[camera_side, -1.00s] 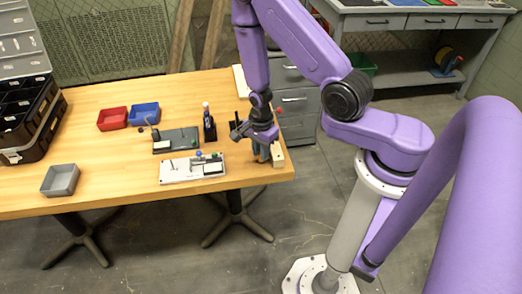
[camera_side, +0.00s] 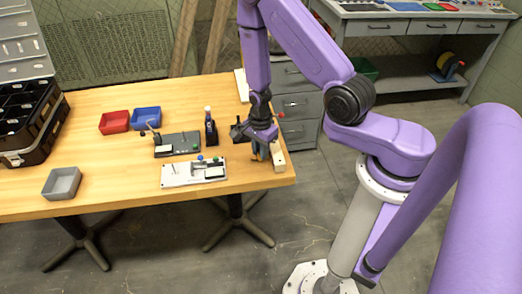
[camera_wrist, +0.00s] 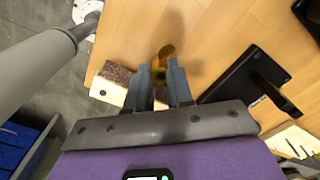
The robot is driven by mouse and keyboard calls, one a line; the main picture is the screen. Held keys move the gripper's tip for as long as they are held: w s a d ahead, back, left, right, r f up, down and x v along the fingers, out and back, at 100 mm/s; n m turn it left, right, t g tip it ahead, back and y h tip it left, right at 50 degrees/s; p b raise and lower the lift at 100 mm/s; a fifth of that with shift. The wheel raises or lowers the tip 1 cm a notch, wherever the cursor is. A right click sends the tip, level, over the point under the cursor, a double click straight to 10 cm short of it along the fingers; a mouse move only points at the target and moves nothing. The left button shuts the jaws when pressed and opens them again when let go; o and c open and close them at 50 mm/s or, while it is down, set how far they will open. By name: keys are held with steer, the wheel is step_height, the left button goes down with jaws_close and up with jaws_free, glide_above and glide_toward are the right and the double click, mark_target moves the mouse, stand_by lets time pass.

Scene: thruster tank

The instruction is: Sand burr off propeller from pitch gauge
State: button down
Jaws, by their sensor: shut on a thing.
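A small gold propeller (camera_wrist: 165,50) shows at the fingertips of my gripper (camera_wrist: 159,70) in the wrist view. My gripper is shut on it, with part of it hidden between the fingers. A pale block with a rough brown face (camera_wrist: 116,82), which looks like the sanding block, lies just left of the fingers. It also shows in the side view (camera_side: 278,158) at the table's right edge, beside my gripper (camera_side: 262,152). The propeller is too small to make out in the side view. A white plate with coloured knobs (camera_side: 178,180) lies left of my gripper; I cannot tell which fixture is the pitch gauge.
A dark plate (camera_side: 166,147) and a dark bottle (camera_side: 210,128) stand behind the white plate. A black stand (camera_wrist: 230,88) is right of my fingers. Red (camera_side: 115,122), blue (camera_side: 146,117) and grey (camera_side: 61,183) bins sit left. The table's front left is mostly clear.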

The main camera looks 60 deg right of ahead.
steer(key=shift+w+d, duration=0.1)
steer(key=shift+w+d, duration=0.3)
steer(key=shift+d, duration=0.05)
steer(key=shift+s+a, duration=0.1)
steer(key=shift+s, duration=0.05)
steer(key=shift+s+a, duration=0.3)
steer(key=shift+s, duration=0.05)
steer(key=shift+s+a, duration=0.1)
steer(key=shift+s+a, duration=0.4)
steer(key=shift+s, duration=0.15)
steer(key=shift+s+a, duration=0.1)
steer(key=shift+a, duration=0.05)
steer(key=shift+s+a, duration=0.3)
steer(key=shift+a, duration=0.05)
